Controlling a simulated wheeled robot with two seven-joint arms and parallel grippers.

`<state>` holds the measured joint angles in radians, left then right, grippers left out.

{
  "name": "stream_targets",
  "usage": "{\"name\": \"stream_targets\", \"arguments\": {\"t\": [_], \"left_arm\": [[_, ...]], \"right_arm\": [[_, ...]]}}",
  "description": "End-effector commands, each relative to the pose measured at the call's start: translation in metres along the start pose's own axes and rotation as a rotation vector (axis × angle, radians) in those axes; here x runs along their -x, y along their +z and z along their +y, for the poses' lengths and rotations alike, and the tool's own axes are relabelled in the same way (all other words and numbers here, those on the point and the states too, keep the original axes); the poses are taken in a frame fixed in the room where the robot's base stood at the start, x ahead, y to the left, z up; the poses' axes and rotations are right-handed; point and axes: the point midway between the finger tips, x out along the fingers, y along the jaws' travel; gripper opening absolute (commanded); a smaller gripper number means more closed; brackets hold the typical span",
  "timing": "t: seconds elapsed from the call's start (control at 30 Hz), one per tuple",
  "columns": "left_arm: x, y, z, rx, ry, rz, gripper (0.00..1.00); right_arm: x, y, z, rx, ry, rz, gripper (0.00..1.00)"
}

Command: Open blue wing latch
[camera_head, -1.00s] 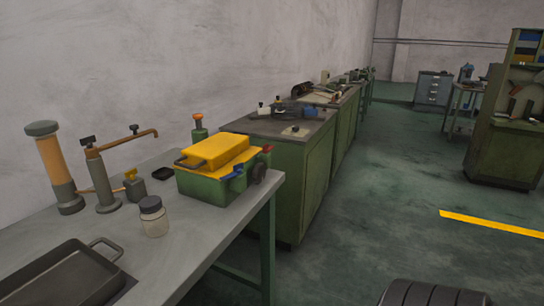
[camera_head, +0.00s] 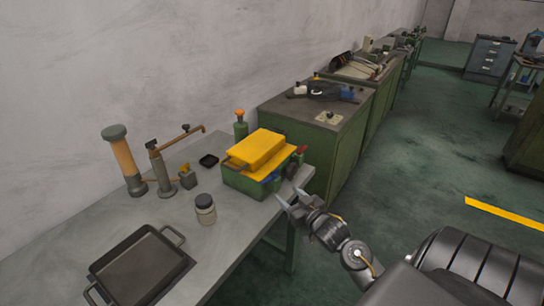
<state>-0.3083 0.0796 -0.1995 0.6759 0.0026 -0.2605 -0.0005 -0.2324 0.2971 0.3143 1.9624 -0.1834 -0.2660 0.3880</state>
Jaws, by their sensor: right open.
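A green box with a yellow lid (camera_head: 262,148) stands near the right edge of the grey bench. The blue wing latch (camera_head: 271,179) shows small on the box's front right side, partly hidden. A red part (camera_head: 301,150) sits on the same box further right. My right gripper (camera_head: 287,198) is open and empty, just in front of and below the latch in the picture. Its fingers point toward the box; I cannot tell whether they touch it. My left gripper is not in view.
A black tray (camera_head: 140,266), a jar (camera_head: 205,209), a brass-coloured pump with an orange cylinder (camera_head: 124,160) and a small dark dish (camera_head: 208,161) stand on the bench (camera_head: 225,262). A green cabinet (camera_head: 345,125) stands beyond.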

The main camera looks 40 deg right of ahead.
Motion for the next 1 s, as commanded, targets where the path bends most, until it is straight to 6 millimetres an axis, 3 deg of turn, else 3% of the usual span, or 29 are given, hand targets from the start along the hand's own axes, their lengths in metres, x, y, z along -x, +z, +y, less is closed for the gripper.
{"name": "stream_targets", "arguments": {"t": [0.03, 0.17, 0.43, 0.8, 1.0], "left_arm": [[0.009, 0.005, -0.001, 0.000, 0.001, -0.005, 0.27], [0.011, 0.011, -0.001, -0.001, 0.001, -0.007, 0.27], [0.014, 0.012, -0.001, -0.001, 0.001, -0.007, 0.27], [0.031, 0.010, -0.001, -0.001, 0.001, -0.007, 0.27], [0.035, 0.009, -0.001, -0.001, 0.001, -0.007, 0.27]], "right_arm": [[0.000, -0.024, 0.002, 0.001, -0.004, 0.032, 0.55], [0.000, -0.043, 0.006, -0.002, -0.009, 0.076, 0.55], [-0.012, -0.046, 0.006, -0.002, -0.010, 0.081, 0.55], [-0.078, -0.052, 0.005, -0.003, -0.008, 0.080, 0.55], [-0.101, -0.052, 0.005, -0.002, -0.009, 0.078, 0.55]]}}
